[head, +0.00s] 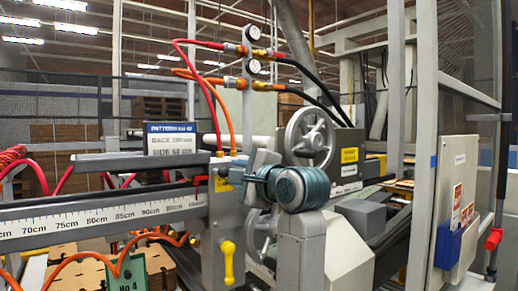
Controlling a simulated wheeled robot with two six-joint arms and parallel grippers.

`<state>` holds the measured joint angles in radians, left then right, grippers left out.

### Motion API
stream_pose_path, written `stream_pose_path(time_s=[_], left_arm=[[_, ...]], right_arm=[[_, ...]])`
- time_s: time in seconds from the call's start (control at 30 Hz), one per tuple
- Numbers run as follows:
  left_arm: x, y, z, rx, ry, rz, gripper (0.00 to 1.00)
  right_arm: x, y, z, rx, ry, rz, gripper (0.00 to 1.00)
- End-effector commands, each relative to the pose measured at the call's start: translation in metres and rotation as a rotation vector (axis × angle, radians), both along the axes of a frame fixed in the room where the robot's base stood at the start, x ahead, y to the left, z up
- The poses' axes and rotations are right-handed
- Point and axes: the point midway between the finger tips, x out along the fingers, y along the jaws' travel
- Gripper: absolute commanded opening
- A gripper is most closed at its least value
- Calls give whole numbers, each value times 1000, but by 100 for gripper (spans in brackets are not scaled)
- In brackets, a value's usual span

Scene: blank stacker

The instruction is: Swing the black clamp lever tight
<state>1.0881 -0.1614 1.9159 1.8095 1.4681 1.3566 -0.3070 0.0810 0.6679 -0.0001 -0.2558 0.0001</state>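I cannot clearly pick out the black clamp lever in the head view. A small dark bar (200,179) by a yellow label (223,184) on the grey upright at the end of the scale beam (100,215) could be it, but it is too small to tell. A grey and teal jointed arm, which looks like my right one, rises in front of the machine. Its end, seemingly my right gripper (254,186), is close beside that upright. The fingers are not clear, so I cannot tell whether they are open or touching anything. My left gripper is not in view.
A grey handwheel (311,138) stands behind the arm. A yellow handle (228,262) hangs low on the upright. A grey control box (456,195) stands at right. A pattern sign (172,139) stands behind the beam.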

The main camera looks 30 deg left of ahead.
Motion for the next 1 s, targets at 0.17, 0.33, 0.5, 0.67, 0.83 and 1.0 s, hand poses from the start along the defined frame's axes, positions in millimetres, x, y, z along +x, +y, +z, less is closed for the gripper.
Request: stream_pose_path(time_s=[0.17, 0.33, 0.5, 0.67, 0.83, 1.0], left_arm=[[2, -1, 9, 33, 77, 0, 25], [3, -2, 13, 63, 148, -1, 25], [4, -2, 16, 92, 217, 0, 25], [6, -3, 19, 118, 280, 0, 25], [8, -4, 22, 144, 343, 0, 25], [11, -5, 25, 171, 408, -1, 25]], right_arm=[[-3, 0, 17, 0, 0, 0, 36], [-4, 1, 29, 1, -3, 0, 36], [-8, 1, 41, 2, 1, -1, 36], [-15, 1, 51, 2, 12, -2, 36], [-15, 1, 62, 2, 8, -1, 36], [-14, 1, 74, 2, 7, -1, 36]])
